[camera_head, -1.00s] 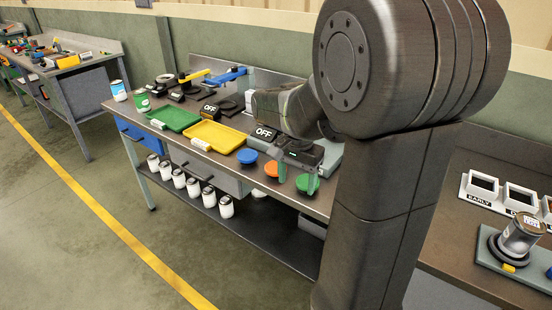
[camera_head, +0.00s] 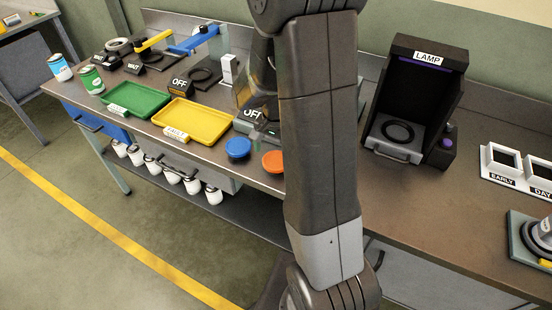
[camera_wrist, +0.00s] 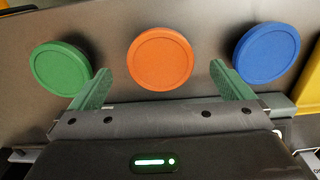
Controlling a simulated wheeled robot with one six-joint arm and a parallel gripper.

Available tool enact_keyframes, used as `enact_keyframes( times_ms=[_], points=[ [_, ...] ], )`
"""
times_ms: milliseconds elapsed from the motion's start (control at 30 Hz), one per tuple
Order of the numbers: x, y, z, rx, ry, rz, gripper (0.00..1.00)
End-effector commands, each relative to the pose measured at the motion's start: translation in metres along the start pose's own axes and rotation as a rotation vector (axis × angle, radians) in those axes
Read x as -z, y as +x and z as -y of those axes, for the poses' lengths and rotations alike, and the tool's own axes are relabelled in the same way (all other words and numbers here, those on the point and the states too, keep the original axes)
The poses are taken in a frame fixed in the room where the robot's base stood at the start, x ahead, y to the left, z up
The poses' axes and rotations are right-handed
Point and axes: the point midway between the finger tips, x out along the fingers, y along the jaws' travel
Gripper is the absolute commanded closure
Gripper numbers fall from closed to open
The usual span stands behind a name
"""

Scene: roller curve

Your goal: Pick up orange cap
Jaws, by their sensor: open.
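The orange cap (camera_head: 273,161) lies on the workbench near its front edge, just left of my arm in the head view. In the wrist view the orange cap (camera_wrist: 160,59) is a flat round disc at top centre. My gripper (camera_wrist: 160,72) is open and empty, its two green fingers to either side of the cap's lower part in the picture. I cannot tell its height above the cap. The green cap (camera_wrist: 61,68) is outside the left finger and the blue cap (camera_wrist: 266,52) outside the right one. My arm hides the green cap in the head view.
The blue cap also shows in the head view (camera_head: 238,148). A yellow tray (camera_head: 205,108) and a green tray (camera_head: 148,94) lie to the left. A black lamp booth (camera_head: 420,95) stands right of my arm. White canisters (camera_head: 192,186) stand on the shelf below.

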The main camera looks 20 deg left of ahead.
Motion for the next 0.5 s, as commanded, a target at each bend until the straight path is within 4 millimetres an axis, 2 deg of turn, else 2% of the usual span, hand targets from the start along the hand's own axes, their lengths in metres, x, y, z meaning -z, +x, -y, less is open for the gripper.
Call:
enact_keyframes(
  times_ms=[200,433,500],
  points=[
    [0.000,0.017,0.000,0.000,0.000,0.000,0.00],
    [0.000,0.018,0.001,0.001,0.000,-0.001,0.00],
    [0.000,0.018,0.001,0.001,0.000,-0.001,0.14]
  ],
)
